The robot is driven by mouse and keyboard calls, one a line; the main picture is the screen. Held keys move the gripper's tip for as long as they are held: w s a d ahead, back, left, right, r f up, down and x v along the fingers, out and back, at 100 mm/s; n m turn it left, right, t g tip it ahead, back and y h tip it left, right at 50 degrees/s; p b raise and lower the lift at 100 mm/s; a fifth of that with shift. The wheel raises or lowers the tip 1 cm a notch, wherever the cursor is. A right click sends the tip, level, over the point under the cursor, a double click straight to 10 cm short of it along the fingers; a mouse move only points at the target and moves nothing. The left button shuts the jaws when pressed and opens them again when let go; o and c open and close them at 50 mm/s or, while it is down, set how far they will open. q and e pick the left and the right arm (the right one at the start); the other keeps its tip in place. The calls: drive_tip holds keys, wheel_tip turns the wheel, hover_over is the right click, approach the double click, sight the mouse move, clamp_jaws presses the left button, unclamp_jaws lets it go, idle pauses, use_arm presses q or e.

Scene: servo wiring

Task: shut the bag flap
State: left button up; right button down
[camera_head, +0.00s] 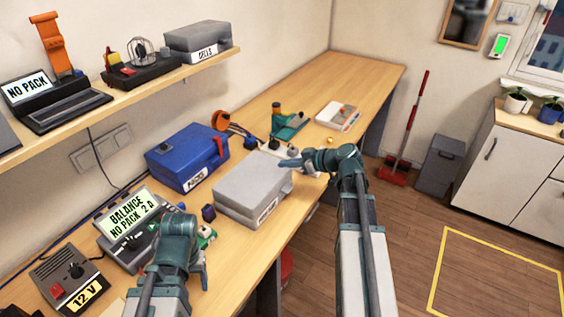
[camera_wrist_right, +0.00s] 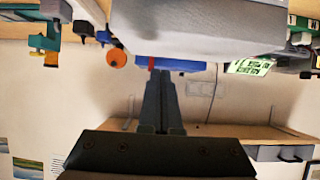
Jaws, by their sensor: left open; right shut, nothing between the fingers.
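The grey bag (camera_head: 240,202), a box-shaped case with a white label on its front, sits on the workbench. Its flap (camera_head: 252,181) lies over the top, and I cannot tell whether it is fully down. In the right wrist view the bag (camera_wrist_right: 205,28) fills the top of the picture. My right gripper (camera_head: 284,163) is shut and empty at the bag's far right corner; its fingers also show in the wrist view (camera_wrist_right: 160,80). I cannot tell whether they touch the bag. My left gripper (camera_head: 205,270) is open and empty, low over the bench near the balance charger.
A blue case (camera_head: 188,160) stands behind the bag. The balance charger (camera_head: 130,225) and a 12 V supply (camera_head: 68,278) are at the left. A green tool (camera_head: 288,122) and a pale tray (camera_head: 338,115) lie further back. A shelf (camera_head: 140,88) runs above the bench.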

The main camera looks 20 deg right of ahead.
use_arm(q)
drive_tip(key=shift+f, duration=0.3)
use_arm(e)
drive_tip(key=shift+s+d+f, duration=0.15)
drive_tip(key=shift+s+f, duration=0.05)
drive_tip(key=shift+f, duration=0.1)
use_arm(q)
wheel_tip(320, 180, up, 7)
drive_tip(key=p, duration=0.6)
drive_tip(key=shift+f, duration=0.2)
use_arm(e)
drive_tip(key=v, duration=1.3)
drive_tip(key=shift+s+d+r, duration=0.15)
drive_tip(key=shift+s+d, duration=0.05)
drive_tip(key=shift+s, duration=0.05)
